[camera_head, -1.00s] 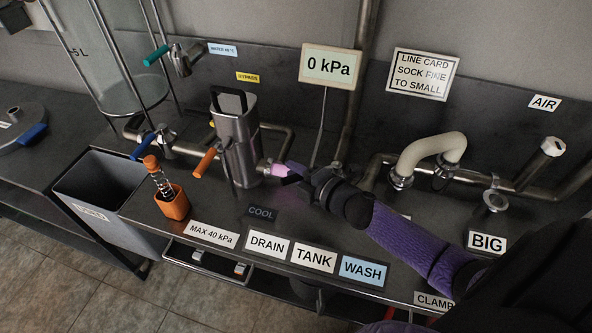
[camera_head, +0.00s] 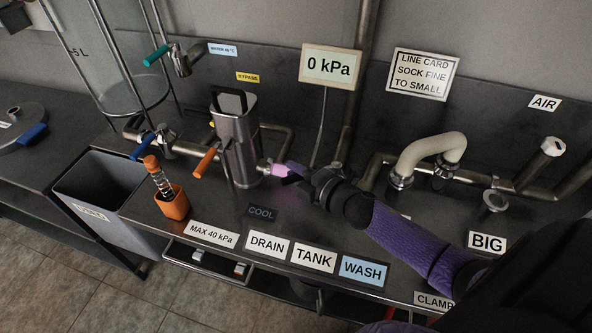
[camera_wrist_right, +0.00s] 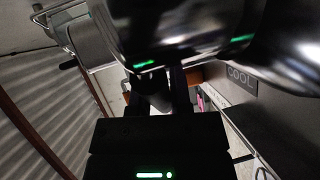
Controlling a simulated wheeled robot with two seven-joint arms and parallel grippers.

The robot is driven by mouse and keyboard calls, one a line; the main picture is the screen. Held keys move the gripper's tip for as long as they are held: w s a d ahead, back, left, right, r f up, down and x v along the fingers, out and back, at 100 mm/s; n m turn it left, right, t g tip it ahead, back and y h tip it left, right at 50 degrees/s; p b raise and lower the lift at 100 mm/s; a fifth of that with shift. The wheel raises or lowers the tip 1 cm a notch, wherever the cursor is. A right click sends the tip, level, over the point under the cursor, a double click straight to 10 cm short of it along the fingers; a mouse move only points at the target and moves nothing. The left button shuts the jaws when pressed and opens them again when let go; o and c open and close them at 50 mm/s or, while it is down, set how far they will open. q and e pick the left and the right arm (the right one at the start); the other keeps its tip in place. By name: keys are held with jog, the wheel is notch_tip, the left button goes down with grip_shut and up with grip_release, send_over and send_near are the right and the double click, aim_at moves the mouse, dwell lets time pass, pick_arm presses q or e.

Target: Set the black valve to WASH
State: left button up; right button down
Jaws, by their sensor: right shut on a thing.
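My right gripper (camera_head: 292,177) reaches in from the right in the head view. It is shut at the pipe outlet just right of the steel filter housing (camera_head: 236,140). The black valve is mostly hidden behind the gripper; its handle appears to be between the fingers. I cannot tell which way the handle points. In the right wrist view the dark fingers (camera_wrist_right: 160,88) are close together under a shiny steel body. Labels DRAIN (camera_head: 267,246), TANK (camera_head: 314,258) and WASH (camera_head: 363,270) run along the bench front. My left gripper is not in view.
Left of the housing are an orange handle (camera_head: 205,162), a blue handle (camera_head: 143,147) and an orange cup (camera_head: 173,204) with a bottle. A grey bin (camera_head: 98,187) stands at the left. A curved hose (camera_head: 427,148) and pipes lie to the right. The gauge (camera_head: 330,67) reads 0 kPa.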

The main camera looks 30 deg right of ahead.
jog(key=shift+s+f, duration=0.1)
jog(key=shift+s, duration=0.05)
jog(key=s+n+y, duration=0.1)
jog(key=n+g+y, duration=0.1)
jog(key=y, duration=0.1)
jog(key=shift+s+a+n+g+y, duration=0.2)
jog(key=shift+s+n+g+y, duration=0.1)
jog(key=shift+s+n, duration=0.1)
pick_arm(q)
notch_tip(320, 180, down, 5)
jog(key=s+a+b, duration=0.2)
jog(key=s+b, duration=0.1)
jog(key=b, duration=0.2)
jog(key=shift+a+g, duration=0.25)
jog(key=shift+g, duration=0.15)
pick_arm(e)
jog(key=shift+s+d+n+g+y, duration=0.2)
jog(key=shift+s+n+g+y, duration=1)
jog(key=shift+n+g+y, duration=0.35)
jog(key=shift+s+d+n+g+y, duration=0.2)
jog(key=shift+s+n+g+y, duration=1.1)
jog(key=shift+n+y, duration=0.35)
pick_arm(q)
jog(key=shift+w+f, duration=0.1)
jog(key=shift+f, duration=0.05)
pick_arm(e)
jog(key=shift+w, duration=0.1)
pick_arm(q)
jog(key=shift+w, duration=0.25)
